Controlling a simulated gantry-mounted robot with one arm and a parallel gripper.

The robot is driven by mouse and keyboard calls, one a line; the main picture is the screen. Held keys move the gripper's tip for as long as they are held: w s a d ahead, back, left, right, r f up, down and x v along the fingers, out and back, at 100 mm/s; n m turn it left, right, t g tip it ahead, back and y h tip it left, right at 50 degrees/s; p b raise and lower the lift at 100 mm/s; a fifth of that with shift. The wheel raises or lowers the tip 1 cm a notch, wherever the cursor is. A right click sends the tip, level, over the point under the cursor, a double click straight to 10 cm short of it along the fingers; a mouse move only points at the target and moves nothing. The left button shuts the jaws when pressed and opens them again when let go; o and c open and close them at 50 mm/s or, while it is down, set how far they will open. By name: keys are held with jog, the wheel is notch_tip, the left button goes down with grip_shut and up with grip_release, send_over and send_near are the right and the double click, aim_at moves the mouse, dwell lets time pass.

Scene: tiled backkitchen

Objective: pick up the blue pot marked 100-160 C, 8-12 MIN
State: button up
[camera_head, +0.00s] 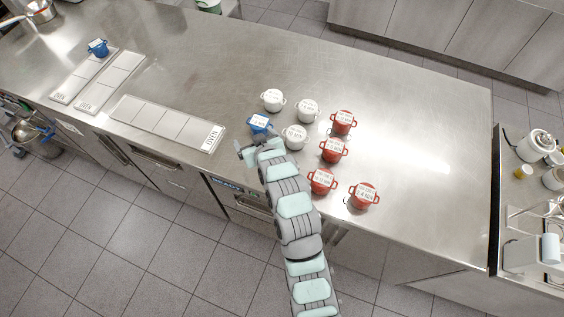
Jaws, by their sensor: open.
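A small blue pot (260,123) with a white label on top stands on the steel counter, left of the white pots. A second blue pot (98,47) stands on a grey oven strip at the upper left. The label print on both is too small to read here. My gripper (256,146) is open, close to the near side of the first blue pot and partly overlapping it in this view. Nothing shows held in it. Whether it touches the pot I cannot tell.
Three white pots (273,100) and several red pots (343,122) stand right of the near blue pot, one white pot close beside it. A flat oven strip (170,124) lies to the left. The counter (420,150) is clear at the right.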

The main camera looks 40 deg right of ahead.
jog(key=s+g+y+p, duration=0.1)
jog(key=s+g, duration=0.1)
jog(key=s, duration=0.2)
jog(key=s+d+g, duration=0.1)
jog(key=s+g, duration=0.1)
jog(key=s, duration=0.2)
jog(key=s+g+y+p, duration=0.1)
jog(key=s+g, duration=0.1)
jog(key=s, duration=0.2)
jog(key=shift+s+d+r+y+p, duration=0.1)
jog(key=shift+s+d+y+p, duration=0.2)
jog(key=shift+p, duration=0.05)
jog(key=shift+f, duration=0.3)
jog(key=x, duration=0.4)
jog(key=shift+w+f+b, duration=0.1)
jog(key=shift+f+b, duration=0.1)
jog(key=shift+b, duration=0.15)
jog(key=shift+w+p+x, duration=0.2)
jog(key=shift+p+x, duration=0.6)
jog(key=shift+x, duration=2.1)
jog(key=shift+r, duration=0.1)
jog(key=shift+c, duration=0.3)
jog(key=c, duration=1.7)
jog(key=shift+r, duration=0.15)
jog(key=shift+c, duration=0.2)
